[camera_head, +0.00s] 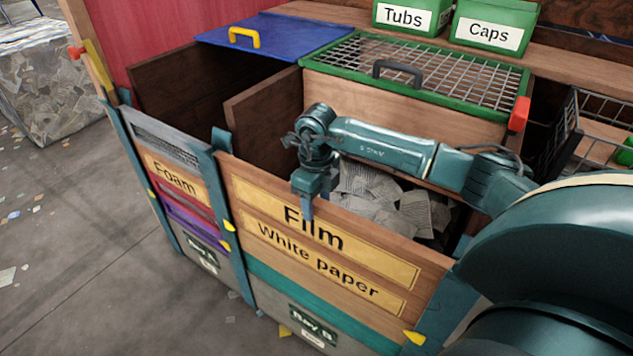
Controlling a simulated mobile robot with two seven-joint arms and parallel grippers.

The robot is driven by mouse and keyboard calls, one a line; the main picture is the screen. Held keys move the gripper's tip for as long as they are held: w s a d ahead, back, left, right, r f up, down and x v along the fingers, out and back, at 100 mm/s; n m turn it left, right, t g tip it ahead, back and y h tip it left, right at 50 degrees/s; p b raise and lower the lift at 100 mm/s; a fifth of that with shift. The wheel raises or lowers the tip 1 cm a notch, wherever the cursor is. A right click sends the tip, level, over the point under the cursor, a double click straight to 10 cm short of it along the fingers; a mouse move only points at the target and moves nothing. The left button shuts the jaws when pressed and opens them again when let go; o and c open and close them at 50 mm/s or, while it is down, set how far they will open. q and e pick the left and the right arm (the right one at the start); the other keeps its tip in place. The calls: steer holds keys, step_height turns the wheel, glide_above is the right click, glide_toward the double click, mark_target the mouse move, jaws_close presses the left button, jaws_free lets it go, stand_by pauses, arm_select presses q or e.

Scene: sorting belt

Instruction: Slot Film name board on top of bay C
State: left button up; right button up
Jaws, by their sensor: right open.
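The Film name board (375,251) is a wooden board with a yellow label, at the top of the front of the middle bay, above the White paper board (265,236). That bay's lower label seems to read Bay B (313,325). My right gripper (308,205) is open and points down at the top edge of the Film board, with one finger in front of it. Whether it touches the board, I cannot tell. Bay C cannot be made out; my arm covers the right side. My left gripper is not in view.
Paper scraps (375,195) fill the middle bay. Behind are a blue lid (285,38) and a green mesh lid (450,75). Tubs (405,18) and Caps (490,33) bins stand on the back shelf.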

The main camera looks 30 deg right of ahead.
mark_target(316, 216)
steer(key=shift+f, duration=2.5)
steer(key=shift+c, duration=0.4)
jaws_close()
steer(key=c, duration=0.5)
jaws_free()
steer(key=shift+c, duration=0.2)
jaws_close()
